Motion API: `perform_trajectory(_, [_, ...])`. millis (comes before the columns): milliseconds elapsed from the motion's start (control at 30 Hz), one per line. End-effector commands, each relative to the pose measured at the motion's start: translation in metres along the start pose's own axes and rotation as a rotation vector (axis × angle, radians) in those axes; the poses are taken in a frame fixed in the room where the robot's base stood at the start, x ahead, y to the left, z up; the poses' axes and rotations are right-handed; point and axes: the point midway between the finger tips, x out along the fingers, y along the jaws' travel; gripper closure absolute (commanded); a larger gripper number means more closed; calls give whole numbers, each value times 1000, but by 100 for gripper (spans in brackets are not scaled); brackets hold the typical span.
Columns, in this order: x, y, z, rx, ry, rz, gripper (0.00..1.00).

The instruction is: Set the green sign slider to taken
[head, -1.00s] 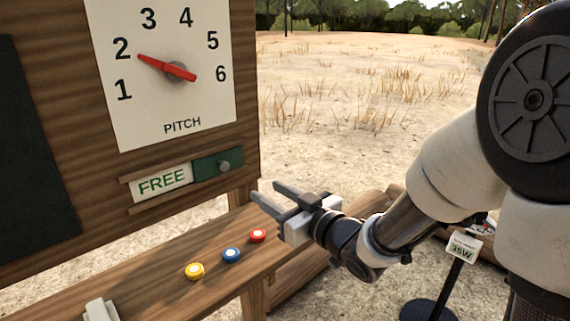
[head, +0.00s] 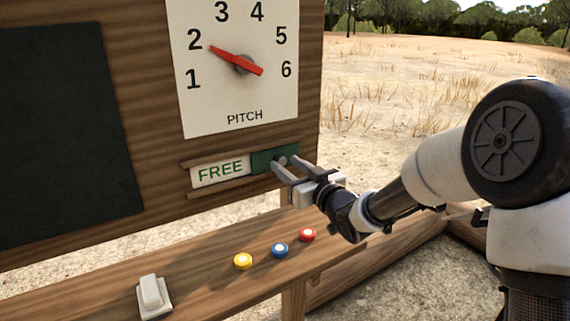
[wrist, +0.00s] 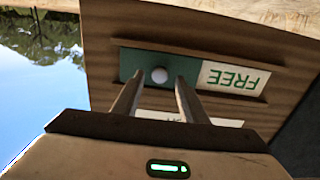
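The green sign slider (head: 262,161) sits at the right end of its wooden track on the board. To its left the white plate reading FREE (head: 220,170) is uncovered. My gripper (head: 285,166) is open at the slider's right part, its fingers pointing at the board. The knob lies ahead of and between the two open fingertips (wrist: 159,82). I cannot tell whether the fingers touch it.
Above the slider is a PITCH dial (head: 240,75) with a red pointer near 2. A dark panel (head: 65,130) is at left. On the shelf (head: 210,285) below are yellow (head: 243,261), blue (head: 280,250) and red (head: 307,234) buttons and a white rocker switch (head: 152,296).

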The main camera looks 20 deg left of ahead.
Motion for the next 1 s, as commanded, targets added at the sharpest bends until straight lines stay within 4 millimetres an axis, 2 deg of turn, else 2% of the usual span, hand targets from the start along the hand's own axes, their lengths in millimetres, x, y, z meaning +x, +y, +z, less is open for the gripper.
perform_trajectory(200, [19, 0, 0, -1, 0, 0, 61])
perform_trajectory(500, [22, 0, 0, -1, 0, 0, 61])
perform_trajectory(567, [21, 0, 0, -1, 0, 0, 69])
perform_trajectory(733, [21, 0, 0, -1, 0, 0, 98])
perform_trajectory(1000, [21, -3, 1, -1, 0, -1, 100])
